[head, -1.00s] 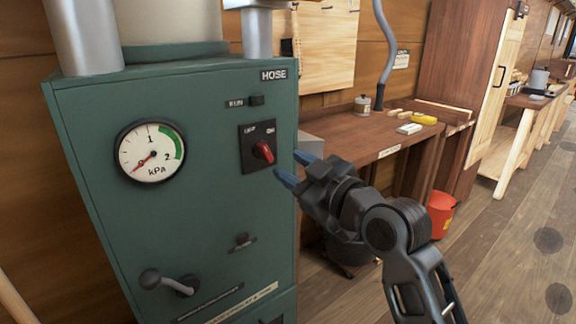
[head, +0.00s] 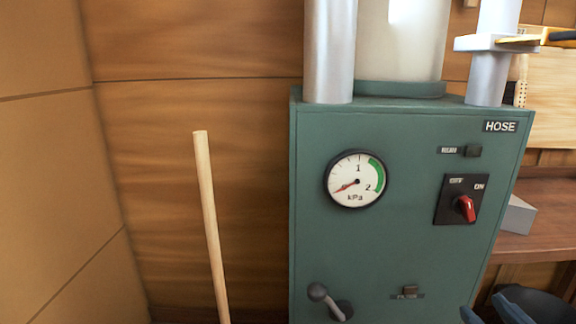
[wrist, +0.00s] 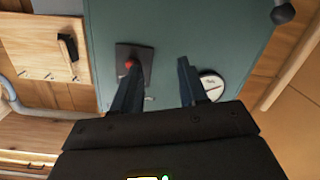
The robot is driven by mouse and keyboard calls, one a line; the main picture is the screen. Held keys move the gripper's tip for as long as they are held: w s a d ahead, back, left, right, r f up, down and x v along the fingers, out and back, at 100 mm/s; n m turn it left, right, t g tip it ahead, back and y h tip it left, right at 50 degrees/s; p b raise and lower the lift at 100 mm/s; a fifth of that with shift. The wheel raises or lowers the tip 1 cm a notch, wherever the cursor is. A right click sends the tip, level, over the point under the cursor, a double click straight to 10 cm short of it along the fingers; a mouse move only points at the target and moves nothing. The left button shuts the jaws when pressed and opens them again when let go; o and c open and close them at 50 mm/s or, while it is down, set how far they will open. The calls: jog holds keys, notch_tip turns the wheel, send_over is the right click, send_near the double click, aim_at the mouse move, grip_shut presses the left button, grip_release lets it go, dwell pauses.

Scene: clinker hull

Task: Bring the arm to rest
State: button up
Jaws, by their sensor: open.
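My gripper (wrist: 158,88) is open and empty in the wrist view, its two dark fingers apart in front of the green cabinet. The green cabinet (head: 395,245) carries a red rotary switch (head: 465,208), which also shows beside the left finger in the wrist view (wrist: 131,65). A round kPa gauge (head: 357,178) has its needle at the low end. I cannot tell whether the fingers touch anything.
A lever with a dark knob (head: 318,292) sticks out low on the cabinet. A wooden pole (head: 210,225) leans at the left against the plank wall. A small grey box (head: 518,215) sits on the wooden bench (head: 550,200) at the right. A yellow-handled tool (head: 560,36) is at the top right.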

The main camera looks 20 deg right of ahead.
jog(key=s+a+f+y, duration=0.1)
jog(key=s+a, duration=0.3)
jog(key=s, duration=0.4)
jog(key=s+a+f+g+y+p, duration=0.1)
jog(key=s+a+f, duration=0.1)
jog(key=s+a, duration=0.3)
jog(key=s+a+f+m+y+p, duration=0.1)
jog(key=s+a, duration=0.4)
jog(key=s, duration=0.6)
jog(key=shift+f+g+y, duration=0.3)
jog(key=shift+f+y, duration=0.15)
jog(key=shift+y, duration=0.15)
jog(key=shift+a, duration=0.1)
